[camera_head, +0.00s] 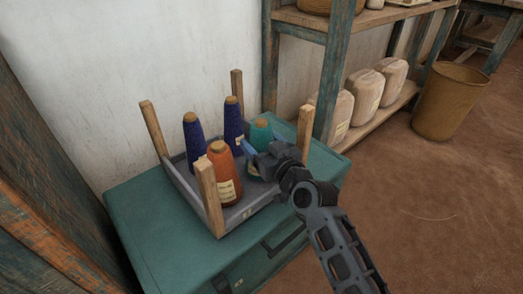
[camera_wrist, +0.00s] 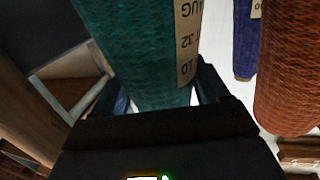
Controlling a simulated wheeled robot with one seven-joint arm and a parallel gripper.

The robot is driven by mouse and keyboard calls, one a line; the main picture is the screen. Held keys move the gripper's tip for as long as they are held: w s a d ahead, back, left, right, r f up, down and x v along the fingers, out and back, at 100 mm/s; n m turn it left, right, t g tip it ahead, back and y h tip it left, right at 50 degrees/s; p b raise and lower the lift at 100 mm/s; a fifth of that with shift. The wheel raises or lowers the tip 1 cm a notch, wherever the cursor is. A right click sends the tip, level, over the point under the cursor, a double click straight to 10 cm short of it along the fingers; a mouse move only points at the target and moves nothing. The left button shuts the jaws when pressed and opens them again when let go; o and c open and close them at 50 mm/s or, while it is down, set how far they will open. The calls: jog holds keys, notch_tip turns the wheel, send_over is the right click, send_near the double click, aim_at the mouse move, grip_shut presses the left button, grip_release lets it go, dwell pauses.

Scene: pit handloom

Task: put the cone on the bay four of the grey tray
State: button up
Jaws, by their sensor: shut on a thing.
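My gripper (camera_head: 252,153) is shut on a teal cone (camera_head: 259,133) of yarn with a tan tip, near its upper part. In the wrist view the teal cone (camera_wrist: 137,45) fills the space between the fingers (camera_wrist: 160,95), and its printed label faces right. The cone is upright or nearly so at the right side of the grey tray (camera_head: 262,203); I cannot tell whether its base touches the tray floor. Two dark blue cones (camera_head: 194,138) (camera_head: 233,124) and an orange cone (camera_head: 221,172) stand in the tray. The bay numbers are not readable.
The tray has wooden corner posts (camera_head: 208,196) and sits on a teal trunk (camera_head: 150,225). A white wall is behind. A shelf rack (camera_head: 335,60) with wrapped bundles (camera_head: 362,92) and a tan bin (camera_head: 447,105) stand to the right. Bare floor lies at the lower right.

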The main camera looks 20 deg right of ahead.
jog(key=shift+f, duration=0.15)
jog(key=shift+f, duration=0.15)
jog(key=o, duration=1.2)
jog(key=s, duration=0.4)
jog(key=s+d, duration=0.1)
jog(key=s, duration=0.3)
jog(key=s+r, duration=0.1)
jog(key=s, duration=0.3)
jog(key=shift+d+p, duration=0.2)
jog(key=shift+p, duration=0.2)
